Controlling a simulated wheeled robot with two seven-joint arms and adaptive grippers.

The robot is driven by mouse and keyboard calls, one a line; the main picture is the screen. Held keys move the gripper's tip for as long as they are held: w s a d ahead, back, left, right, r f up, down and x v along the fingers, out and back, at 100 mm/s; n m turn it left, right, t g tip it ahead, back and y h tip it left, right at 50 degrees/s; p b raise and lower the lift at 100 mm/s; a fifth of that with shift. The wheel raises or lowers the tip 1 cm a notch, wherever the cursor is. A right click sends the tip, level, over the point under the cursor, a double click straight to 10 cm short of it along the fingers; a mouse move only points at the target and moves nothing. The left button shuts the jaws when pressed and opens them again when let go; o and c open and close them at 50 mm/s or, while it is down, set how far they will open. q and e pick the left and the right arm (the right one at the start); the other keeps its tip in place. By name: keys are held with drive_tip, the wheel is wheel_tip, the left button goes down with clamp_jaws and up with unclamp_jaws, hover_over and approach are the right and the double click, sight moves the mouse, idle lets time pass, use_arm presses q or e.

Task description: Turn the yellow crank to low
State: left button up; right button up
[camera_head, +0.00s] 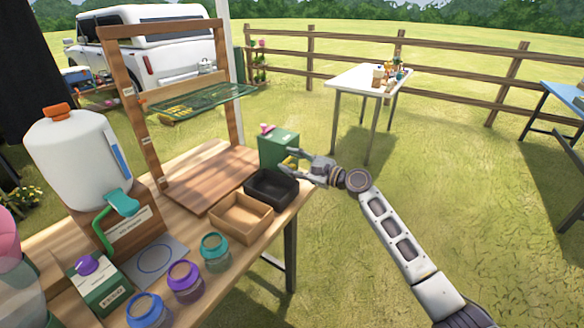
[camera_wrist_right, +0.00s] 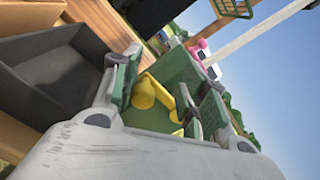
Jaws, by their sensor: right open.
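The yellow crank (camera_head: 291,161) is on the side of a green box (camera_head: 277,146) at the right end of the wooden table. In the right wrist view the yellow crank (camera_wrist_right: 152,95) shows between the fingers, in front of the green box (camera_wrist_right: 180,68). My right gripper (camera_head: 300,168) is open and right at the crank, its fingers on either side of it; whether they touch it I cannot tell. It also shows in the right wrist view (camera_wrist_right: 165,92). Any low marking is not visible. My left gripper is not in view.
A black tray (camera_head: 270,190) and a tan wooden tray (camera_head: 241,217) sit beside the gripper on the wooden table. A pink item (camera_head: 267,128) is on top of the green box. Jars and a white dispenser (camera_head: 75,160) stand at the left. Right of the table is open grass.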

wheel_tip(320, 180, up, 7)
drive_tip(key=shift+r, duration=0.15)
idle(0.7)
